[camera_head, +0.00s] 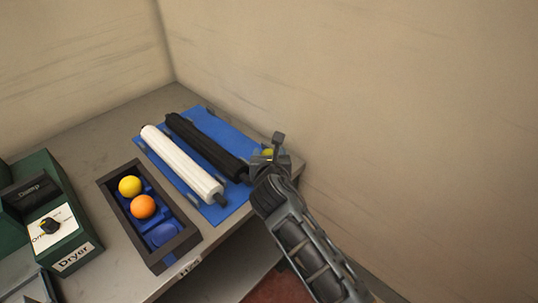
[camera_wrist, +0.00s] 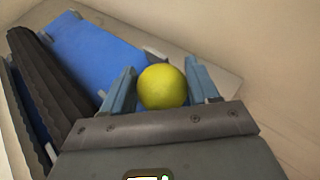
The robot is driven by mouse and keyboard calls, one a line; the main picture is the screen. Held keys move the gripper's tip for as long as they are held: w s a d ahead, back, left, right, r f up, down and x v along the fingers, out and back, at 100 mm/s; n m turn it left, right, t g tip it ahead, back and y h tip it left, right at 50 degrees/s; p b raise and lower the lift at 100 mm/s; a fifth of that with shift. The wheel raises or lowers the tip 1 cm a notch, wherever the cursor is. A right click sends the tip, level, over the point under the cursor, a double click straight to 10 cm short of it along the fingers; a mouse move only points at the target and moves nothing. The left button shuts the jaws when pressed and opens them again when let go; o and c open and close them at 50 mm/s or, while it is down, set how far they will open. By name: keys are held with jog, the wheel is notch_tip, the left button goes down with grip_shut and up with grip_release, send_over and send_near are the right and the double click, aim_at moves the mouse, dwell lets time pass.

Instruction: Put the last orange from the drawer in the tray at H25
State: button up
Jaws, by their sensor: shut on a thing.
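My gripper (camera_head: 268,152) is shut on a yellow ball (camera_wrist: 162,87), held between its two blue-grey fingers. The ball shows only in part in the head view (camera_head: 267,153). The gripper is at the right end of the table, by the right edge of the blue mat. The dark tray (camera_head: 108,186) is to its left and nearer the front. A yellow ball (camera_head: 130,186) sits in the tray's far slot and an orange ball (camera_head: 143,207) in the middle one. The near blue slot (camera_head: 163,235) is empty. No open drawer can be made out.
A white roller (camera_head: 180,163) and a black roller (camera_head: 205,146) lie on the blue mat (camera_head: 232,133), between my gripper and the tray. A green box marked "Dryer" (camera_head: 75,258) stands left of the tray. Walls close in the back and right.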

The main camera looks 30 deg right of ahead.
jog(key=o, duration=0.8)
